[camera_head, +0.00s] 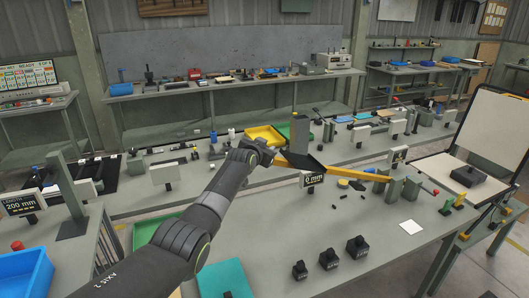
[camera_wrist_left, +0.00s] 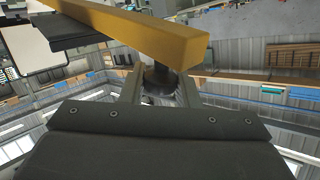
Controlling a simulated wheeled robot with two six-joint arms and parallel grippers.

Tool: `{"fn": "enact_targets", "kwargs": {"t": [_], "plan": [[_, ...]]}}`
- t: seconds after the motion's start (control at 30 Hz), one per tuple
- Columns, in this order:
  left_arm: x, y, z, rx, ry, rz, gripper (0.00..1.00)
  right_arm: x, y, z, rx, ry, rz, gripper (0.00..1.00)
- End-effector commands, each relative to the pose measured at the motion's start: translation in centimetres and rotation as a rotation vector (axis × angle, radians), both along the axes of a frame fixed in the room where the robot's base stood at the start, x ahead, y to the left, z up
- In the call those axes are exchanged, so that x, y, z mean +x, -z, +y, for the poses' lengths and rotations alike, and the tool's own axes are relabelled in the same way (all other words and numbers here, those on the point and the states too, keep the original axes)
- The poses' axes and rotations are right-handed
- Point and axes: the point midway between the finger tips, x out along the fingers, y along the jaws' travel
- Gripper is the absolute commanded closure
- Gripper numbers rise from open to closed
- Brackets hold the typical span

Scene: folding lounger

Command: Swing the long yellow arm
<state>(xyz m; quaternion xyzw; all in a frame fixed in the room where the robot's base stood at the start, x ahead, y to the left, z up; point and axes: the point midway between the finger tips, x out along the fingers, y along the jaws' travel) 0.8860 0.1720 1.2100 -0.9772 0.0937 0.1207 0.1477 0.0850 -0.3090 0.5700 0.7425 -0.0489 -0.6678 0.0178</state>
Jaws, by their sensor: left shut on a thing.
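The long yellow arm (camera_head: 345,173) stretches over the grey workbench, from grey-green upright blocks (camera_head: 394,189) on the right to its free end at the left. My left gripper (camera_head: 263,148) is at that free end. In the left wrist view the yellow arm (camera_wrist_left: 135,32) crosses above the fingers, and a dark round grip (camera_wrist_left: 159,80) under it sits between the fingertips (camera_wrist_left: 159,92). The left gripper is shut on this grip. A dark flat plate (camera_head: 300,162) is beside the arm near its left end. My right gripper does not show.
A "0 mm" display (camera_head: 313,179) stands below the arm. Several black weights (camera_head: 329,259) sit at the bench front, with a white card (camera_head: 411,227) to their right. A yellow bin (camera_head: 265,134) is behind the gripper. A cream folding lounger (camera_head: 497,130) stands at the right.

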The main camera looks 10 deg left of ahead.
Motion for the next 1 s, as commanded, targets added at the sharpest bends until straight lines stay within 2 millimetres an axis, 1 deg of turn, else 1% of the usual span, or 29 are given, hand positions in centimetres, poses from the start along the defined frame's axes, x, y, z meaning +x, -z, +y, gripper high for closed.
{"fn": "enact_targets", "kwargs": {"t": [0.07,0.1,0.2,0.23,0.67,1.0], "plan": [[0.0,-0.1,-0.1,-0.004,0.002,-0.002,1.00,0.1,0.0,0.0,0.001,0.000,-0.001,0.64],[0.0,-0.1,-0.1,-0.004,0.002,-0.001,0.68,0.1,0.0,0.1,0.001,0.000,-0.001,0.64],[0.0,0.0,-0.1,-0.004,0.001,-0.001,0.55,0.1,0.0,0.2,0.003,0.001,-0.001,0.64],[0.0,0.0,-0.1,-0.003,0.000,0.000,0.53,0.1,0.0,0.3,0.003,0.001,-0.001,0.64],[-0.4,0.1,0.1,-0.002,0.001,0.002,0.53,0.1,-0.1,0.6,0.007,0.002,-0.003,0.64],[-2.6,-0.6,0.4,-0.002,0.001,0.000,0.53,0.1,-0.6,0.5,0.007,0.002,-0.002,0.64]]}}
